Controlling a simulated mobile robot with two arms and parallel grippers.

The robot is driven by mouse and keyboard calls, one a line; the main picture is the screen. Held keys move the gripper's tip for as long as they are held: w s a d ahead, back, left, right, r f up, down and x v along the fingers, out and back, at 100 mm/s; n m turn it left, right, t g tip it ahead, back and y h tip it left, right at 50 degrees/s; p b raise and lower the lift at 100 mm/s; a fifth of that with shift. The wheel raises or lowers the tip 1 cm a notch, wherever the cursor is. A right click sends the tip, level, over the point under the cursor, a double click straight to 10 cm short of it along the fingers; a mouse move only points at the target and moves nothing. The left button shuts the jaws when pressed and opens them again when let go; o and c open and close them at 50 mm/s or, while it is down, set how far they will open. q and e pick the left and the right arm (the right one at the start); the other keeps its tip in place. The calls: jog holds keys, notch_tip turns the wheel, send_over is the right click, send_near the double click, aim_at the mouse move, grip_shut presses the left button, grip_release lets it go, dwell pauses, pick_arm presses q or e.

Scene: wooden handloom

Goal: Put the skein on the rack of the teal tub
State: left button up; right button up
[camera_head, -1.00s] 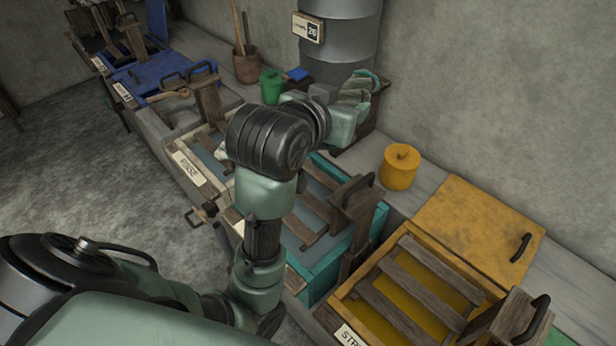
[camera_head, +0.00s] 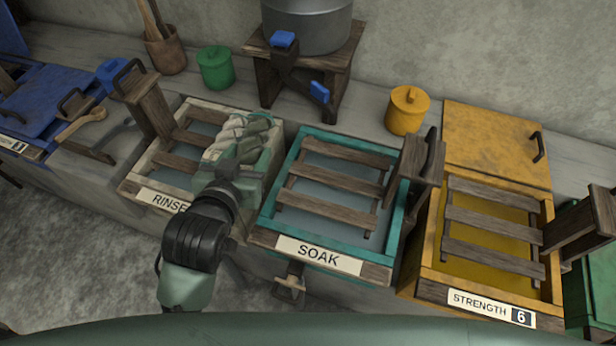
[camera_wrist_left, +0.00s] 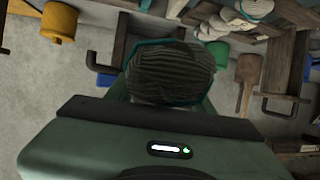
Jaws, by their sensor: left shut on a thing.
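The teal tub (camera_head: 273,205), labelled SOAK, stands right of the gripper. Its rack (camera_head: 335,178) of wooden slats lies across the top and is bare. My right gripper is not in view.
The rinse tub (camera_head: 135,187) is on the left, with an upright wooden handled piece (camera_head: 145,105). Another such piece (camera_head: 420,160) stands at the teal tub's right edge. The yellow tub (camera_head: 430,285) is farther right. A yellow canister (camera_head: 407,112) and green can (camera_head: 215,68) stand behind.

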pick_arm(q)
jog(key=s+d+f+m+h+b, duration=0.2)
jog(key=s+d+f, duration=0.5)
jog(key=s+f, duration=0.35)
jog(key=p, duration=0.2)
send_over(312, 177)
jog(key=shift+s, duration=0.1)
jog(key=shift+f, duration=0.25)
notch_tip(312, 177, down, 3)
jog(key=shift+f, duration=0.1)
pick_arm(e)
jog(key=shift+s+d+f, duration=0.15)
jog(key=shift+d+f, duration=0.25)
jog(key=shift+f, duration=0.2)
pick_arm(q)
jog(key=o, duration=1.5)
jog(key=shift+f, duration=0.15)
